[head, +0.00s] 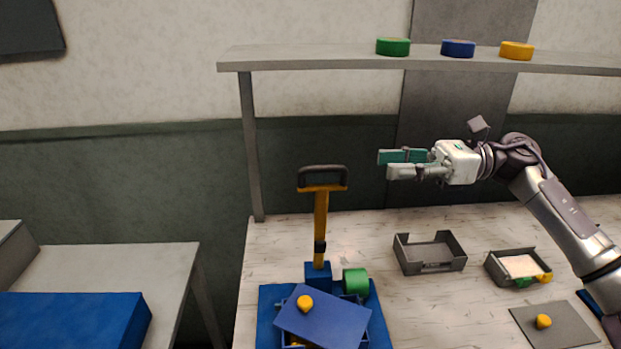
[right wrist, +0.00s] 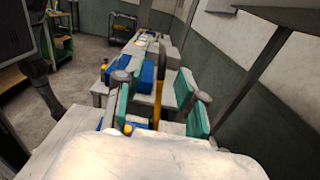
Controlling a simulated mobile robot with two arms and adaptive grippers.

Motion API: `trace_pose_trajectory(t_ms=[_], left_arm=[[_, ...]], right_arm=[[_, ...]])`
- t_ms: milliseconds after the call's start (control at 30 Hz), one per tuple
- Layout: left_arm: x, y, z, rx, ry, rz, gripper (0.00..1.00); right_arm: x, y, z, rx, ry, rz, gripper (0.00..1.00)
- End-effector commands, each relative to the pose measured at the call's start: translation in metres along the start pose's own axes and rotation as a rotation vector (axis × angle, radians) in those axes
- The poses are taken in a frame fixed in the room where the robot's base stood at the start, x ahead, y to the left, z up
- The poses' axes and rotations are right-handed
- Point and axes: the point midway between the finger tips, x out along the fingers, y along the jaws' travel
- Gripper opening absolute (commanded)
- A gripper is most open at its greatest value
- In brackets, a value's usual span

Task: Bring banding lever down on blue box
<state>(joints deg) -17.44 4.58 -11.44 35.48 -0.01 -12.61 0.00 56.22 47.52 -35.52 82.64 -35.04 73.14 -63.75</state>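The banding lever (head: 320,228) stands upright, a yellow bar with a dark loop handle (head: 322,177) on top and a blue block at its foot. A green cylinder (head: 355,281) sits beside that foot. The blue box (head: 324,318) is in front of the lever, with a flat blue lid with a yellow knob lying askew on top; much of the box is hidden under it. My right gripper (head: 383,165) is open and empty, in the air right of the handle and apart from it. The lever (right wrist: 158,96) shows beyond its fingers in the right wrist view. My left gripper is out of view.
A shelf (head: 300,58) with green, blue and yellow discs runs above. An empty grey tray (head: 430,253), a second tray (head: 517,268) with pale contents and a grey plate (head: 553,325) with a yellow knob lie right. Another table (head: 115,262) with a blue block stands left.

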Motion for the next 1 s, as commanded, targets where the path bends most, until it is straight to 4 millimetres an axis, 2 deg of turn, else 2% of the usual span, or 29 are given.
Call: trace_pose_trajectory(t_ms=[67,267,700,833,1000], left_arm=[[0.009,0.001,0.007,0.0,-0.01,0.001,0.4],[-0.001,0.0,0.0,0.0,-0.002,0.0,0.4],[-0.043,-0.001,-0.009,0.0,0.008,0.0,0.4],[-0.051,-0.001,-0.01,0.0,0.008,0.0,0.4],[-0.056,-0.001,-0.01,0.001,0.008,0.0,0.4]], right_arm=[[0.0,0.0,-0.009,0.0,0.0,0.0,0.39],[0.015,0.0,-0.004,0.001,0.0,0.002,0.39],[0.104,0.0,-0.002,0.002,-0.001,0.004,0.39],[0.123,0.0,-0.004,0.002,-0.002,0.002,0.39],[0.136,0.0,-0.006,0.001,-0.001,0.0,0.39]])
